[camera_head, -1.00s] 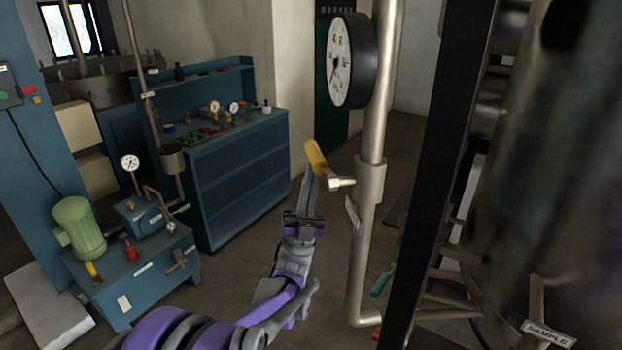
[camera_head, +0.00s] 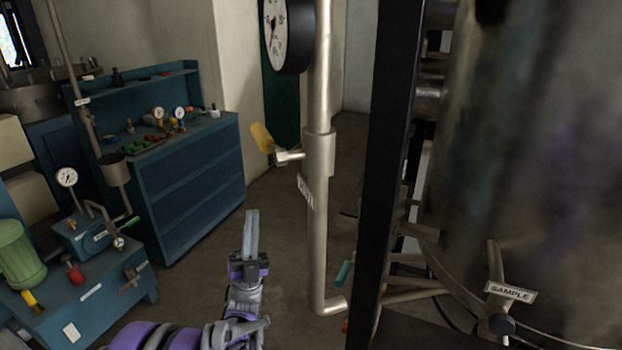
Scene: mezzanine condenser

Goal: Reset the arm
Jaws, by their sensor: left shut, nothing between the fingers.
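My left gripper (camera_head: 251,234) points upward in the lower middle of the head view, with its two grey fingers together and nothing between them. My purple and grey left arm comes in from the bottom left. The gripper is below and left of a yellow-handled valve lever (camera_head: 262,138) and apart from it in the picture. The lever sits on a vertical steel pipe (camera_head: 318,230) with a small tag. My right gripper is not in view.
A round gauge (camera_head: 287,35) is at the top of the pipe. A black post (camera_head: 385,180) and a large metal vessel (camera_head: 540,170) with a SAMPLE tag (camera_head: 510,292) fill the right. A blue cabinet (camera_head: 195,185) and a green motor on a blue bench (camera_head: 110,305) stand left. Floor shows between.

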